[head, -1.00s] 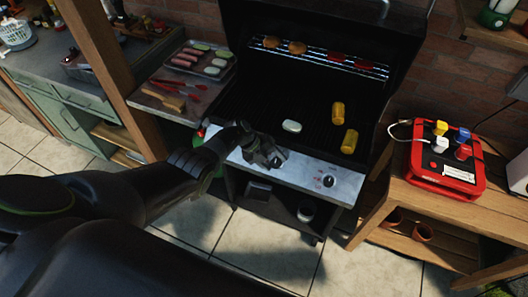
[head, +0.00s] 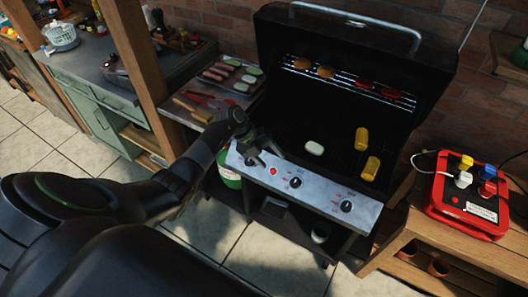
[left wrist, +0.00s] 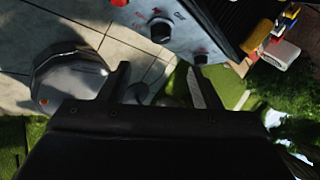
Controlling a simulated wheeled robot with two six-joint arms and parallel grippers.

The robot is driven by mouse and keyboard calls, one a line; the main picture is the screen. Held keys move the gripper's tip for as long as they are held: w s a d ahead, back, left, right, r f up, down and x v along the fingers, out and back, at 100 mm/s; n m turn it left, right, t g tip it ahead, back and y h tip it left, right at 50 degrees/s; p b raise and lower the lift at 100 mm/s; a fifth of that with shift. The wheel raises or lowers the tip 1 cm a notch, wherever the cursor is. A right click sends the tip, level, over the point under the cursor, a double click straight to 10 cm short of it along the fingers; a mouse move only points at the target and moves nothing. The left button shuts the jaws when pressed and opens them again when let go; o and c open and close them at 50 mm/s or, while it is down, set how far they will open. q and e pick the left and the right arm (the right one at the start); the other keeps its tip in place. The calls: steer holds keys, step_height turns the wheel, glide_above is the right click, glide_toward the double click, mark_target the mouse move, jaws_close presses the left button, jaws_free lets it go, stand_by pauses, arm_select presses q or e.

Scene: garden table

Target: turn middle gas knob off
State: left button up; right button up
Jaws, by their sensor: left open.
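The grill's pale front panel (head: 320,193) carries black knobs. The middle knob (head: 295,182) is uncovered, with red marks beside it; which way it points is too small to tell. A right knob (head: 346,206) sits further along, and a red round button (head: 273,171) lies to the left. My left gripper (head: 264,157) is open and empty above the panel's left end, left of the middle knob and apart from it. It hides part of that end. In the left wrist view a knob (left wrist: 160,30) shows beyond my open fingers (left wrist: 158,78). My right gripper is out of view.
The open grill holds yellow corn (head: 362,138), a white piece (head: 314,148) and food on the upper rack. A food tray (head: 228,76) stands left. A green gas bottle (head: 231,178) is below the panel. A red case (head: 465,200) sits on the right shelf.

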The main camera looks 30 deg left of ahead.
arm_select(q)
steer(key=shift+v, duration=1.4)
